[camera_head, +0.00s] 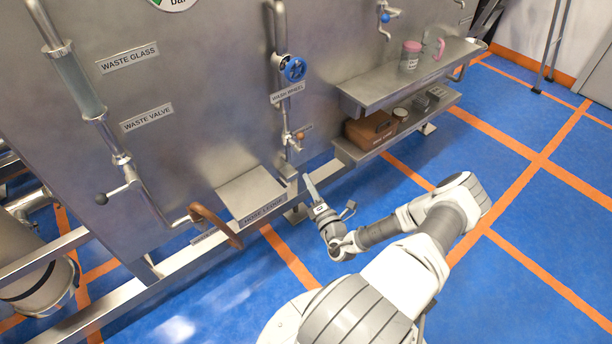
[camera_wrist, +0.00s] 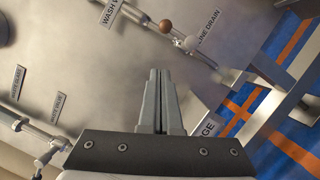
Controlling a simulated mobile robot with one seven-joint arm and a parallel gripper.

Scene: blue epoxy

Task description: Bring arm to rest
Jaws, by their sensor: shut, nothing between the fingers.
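My gripper (camera_head: 309,181) is at the end of my arm, in front of the steel panel and just right of a small steel shelf. In the wrist view my gripper (camera_wrist: 158,74) points up the picture at the panel, with its two fingers together and nothing between them. My arm is stretched out low over the floor and bent at the elbow. The fingertips appear apart from the panel, though the exact gap cannot be told.
The steel panel (camera_head: 215,85) carries pipes, a blue valve wheel (camera_head: 294,68) and a brown handle (camera_head: 215,226). The small shelf (camera_head: 252,194) juts out near my gripper. Right shelves hold a pink-lidded jar (camera_head: 410,56) and a brown box (camera_head: 371,130). Blue floor (camera_head: 500,215) is clear at right.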

